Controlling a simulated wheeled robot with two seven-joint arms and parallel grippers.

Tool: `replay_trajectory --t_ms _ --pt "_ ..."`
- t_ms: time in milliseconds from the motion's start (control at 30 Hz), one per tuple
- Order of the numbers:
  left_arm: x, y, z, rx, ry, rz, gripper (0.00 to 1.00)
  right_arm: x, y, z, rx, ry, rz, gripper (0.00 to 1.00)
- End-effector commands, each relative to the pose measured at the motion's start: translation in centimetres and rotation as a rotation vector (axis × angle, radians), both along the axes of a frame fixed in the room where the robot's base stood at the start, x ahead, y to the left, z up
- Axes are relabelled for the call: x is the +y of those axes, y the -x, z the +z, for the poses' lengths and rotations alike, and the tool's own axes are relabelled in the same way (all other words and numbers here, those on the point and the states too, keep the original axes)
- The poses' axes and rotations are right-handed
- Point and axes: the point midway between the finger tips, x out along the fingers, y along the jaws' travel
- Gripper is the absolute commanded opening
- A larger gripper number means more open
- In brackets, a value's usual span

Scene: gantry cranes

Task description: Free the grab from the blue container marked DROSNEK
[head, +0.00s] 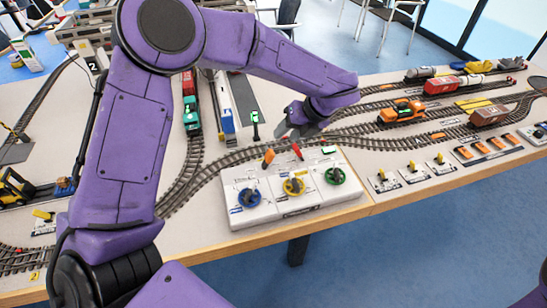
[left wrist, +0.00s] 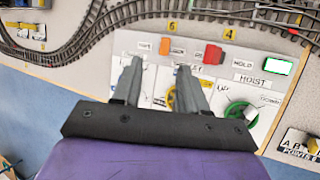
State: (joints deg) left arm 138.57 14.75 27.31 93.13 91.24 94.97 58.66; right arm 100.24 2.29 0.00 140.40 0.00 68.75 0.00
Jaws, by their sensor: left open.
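My left gripper (head: 288,130) is open and empty. In the left wrist view its two fingers (left wrist: 159,75) stand apart over the white control panel, in front of an orange switch (left wrist: 164,46) and a red switch (left wrist: 213,54). The control panel (head: 285,207) has a blue knob (head: 249,197), a yellow knob (head: 294,186) and a green knob (head: 335,176). The green knob (left wrist: 240,115) is labelled HOIST. A lit green indicator (left wrist: 278,66) sits beside the word HOLD. I cannot make out the grab or the DROSNEK marking. My right gripper is not in view.
A gantry crane marked 2 (head: 94,66) stands at the back left, partly behind my left arm. Tracks carry a green locomotive (head: 190,103), an orange locomotive (head: 401,111) and several wagons. A yellow forklift (head: 15,188) is at the left. Small switch boxes (head: 412,173) line the front right.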

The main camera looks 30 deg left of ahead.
Motion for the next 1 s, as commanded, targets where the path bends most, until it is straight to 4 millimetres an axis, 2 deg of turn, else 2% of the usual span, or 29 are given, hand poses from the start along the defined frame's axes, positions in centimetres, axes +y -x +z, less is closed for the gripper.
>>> replay_trajectory --t_ms 33,167,333,600,700,833,1000 --pt "0.0 0.0 -1.4 0.001 0.0 -0.001 0.43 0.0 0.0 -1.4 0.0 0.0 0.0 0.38" --pt "0.0 0.0 -2.4 0.001 0.0 -0.001 0.43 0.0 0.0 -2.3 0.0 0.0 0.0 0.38" --pt "1.2 0.1 -3.7 0.003 -0.001 0.002 0.43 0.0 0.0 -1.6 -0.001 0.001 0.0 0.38" --pt "4.4 0.4 -8.7 0.003 0.0 0.003 0.43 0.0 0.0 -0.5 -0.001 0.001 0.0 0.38" --pt "5.2 0.4 -10.0 0.003 0.0 0.004 0.43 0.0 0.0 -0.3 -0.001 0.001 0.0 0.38" --pt "5.7 0.5 -10.8 0.001 0.001 0.003 0.43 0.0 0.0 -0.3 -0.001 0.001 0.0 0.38" --pt "5.8 0.4 -11.0 0.0 0.0 0.003 0.43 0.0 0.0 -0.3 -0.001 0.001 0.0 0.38"
